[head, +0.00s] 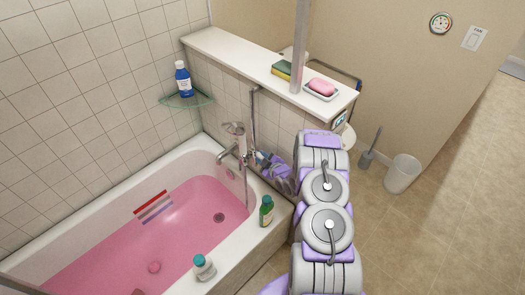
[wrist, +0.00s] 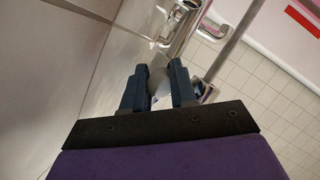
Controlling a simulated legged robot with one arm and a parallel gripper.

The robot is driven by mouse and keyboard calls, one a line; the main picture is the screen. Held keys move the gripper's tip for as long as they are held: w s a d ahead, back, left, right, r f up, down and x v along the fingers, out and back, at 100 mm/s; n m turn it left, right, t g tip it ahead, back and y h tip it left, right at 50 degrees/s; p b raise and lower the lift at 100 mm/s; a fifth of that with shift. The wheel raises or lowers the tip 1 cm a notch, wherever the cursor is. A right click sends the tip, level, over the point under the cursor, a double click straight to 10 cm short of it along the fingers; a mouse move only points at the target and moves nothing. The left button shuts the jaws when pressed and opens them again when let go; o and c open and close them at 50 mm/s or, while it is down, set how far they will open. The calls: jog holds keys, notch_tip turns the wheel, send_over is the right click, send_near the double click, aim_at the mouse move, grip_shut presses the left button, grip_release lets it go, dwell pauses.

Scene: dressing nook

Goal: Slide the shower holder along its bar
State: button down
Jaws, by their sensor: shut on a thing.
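The chrome shower bar (head: 253,112) stands upright on the tiled wall at the tap end of the tub. In the wrist view the bar (wrist: 232,43) runs diagonally just beyond my fingers. My gripper (head: 262,158) is beside the lower part of the bar, reaching from the right. In the wrist view my gripper (wrist: 159,82) has its dark blue fingers shut on a small pale grey part, the shower holder (wrist: 158,86), which is mostly hidden between them. A shower head (head: 234,128) shows to the left of the bar, above the tub tap (head: 228,153).
The bathtub (head: 117,203) holds pink water. A green bottle (head: 266,210) and a white bottle (head: 204,267) stand on its rim near my arm. A ledge (head: 227,47) holds a sponge and pink soap. A glass corner shelf (head: 188,101) holds a blue bottle.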

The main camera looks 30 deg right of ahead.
notch_tip(320, 180, down, 3)
jog(key=shift+s+a+r, duration=0.1)
jog(key=shift+s+r, duration=0.05)
jog(key=shift+r, duration=0.05)
jog(key=shift+f, duration=0.1)
jog(key=c, duration=1.3)
grip_release()
jog(key=o, duration=0.4)
